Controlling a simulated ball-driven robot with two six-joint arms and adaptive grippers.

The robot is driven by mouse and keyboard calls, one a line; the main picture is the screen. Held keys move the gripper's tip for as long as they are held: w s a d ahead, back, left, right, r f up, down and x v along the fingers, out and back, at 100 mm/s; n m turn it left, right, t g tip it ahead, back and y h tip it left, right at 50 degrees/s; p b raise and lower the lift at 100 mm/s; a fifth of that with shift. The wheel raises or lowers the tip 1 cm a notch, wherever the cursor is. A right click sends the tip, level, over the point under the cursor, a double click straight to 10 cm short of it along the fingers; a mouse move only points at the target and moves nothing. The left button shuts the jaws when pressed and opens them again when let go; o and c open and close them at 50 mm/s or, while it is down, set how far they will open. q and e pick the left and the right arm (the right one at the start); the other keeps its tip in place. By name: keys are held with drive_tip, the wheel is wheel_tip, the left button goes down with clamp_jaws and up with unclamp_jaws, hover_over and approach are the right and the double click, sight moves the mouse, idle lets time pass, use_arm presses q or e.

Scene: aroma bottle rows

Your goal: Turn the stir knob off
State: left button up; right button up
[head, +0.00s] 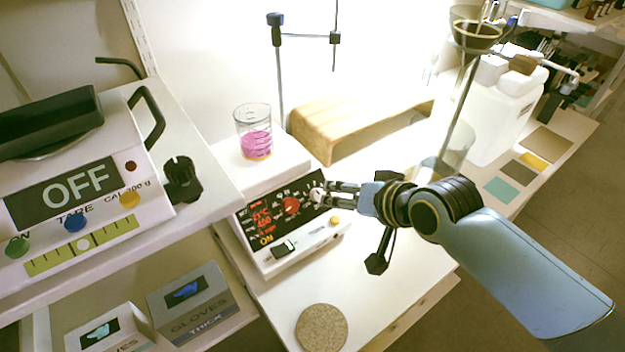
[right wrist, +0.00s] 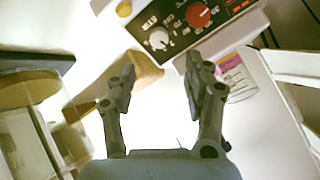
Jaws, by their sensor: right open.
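The hot plate stirrer (head: 285,235) stands on the white bench with a dark panel lit with red digits and a yellow ON. Its white stir knob (head: 317,194) sits at the panel's right end, partly hidden by my fingertips in the head view. In the right wrist view the stir knob (right wrist: 158,40) shows with a STIR label and lies just beyond my fingertips. A red knob (head: 291,205) is beside it. My right gripper (head: 328,192) is open, fingers apart and empty, pointing at the stir knob; contact cannot be told. My left gripper is out of view.
A beaker of pink liquid (head: 256,143) stands on the stirrer's plate. A scale reading OFF (head: 75,187) is at left. A funnel stand (head: 462,90) rises at right.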

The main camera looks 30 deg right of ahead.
sight(320, 195)
drive_tip(key=b+x, duration=0.1)
drive_tip(key=x, duration=0.5)
drive_tip(key=shift+s+f, duration=0.1)
drive_tip(key=shift+f, duration=0.1)
drive_tip(key=x, duration=0.2)
drive_tip(key=shift+w+f, duration=0.2)
drive_tip(key=shift+w, duration=0.1)
drive_tip(key=shift+w+a+f, duration=0.1)
drive_tip(key=shift+w+f, duration=0.25)
drive_tip(key=shift+w, duration=0.1)
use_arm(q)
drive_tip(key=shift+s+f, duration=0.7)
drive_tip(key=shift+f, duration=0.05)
use_arm(e)
clamp_jaws()
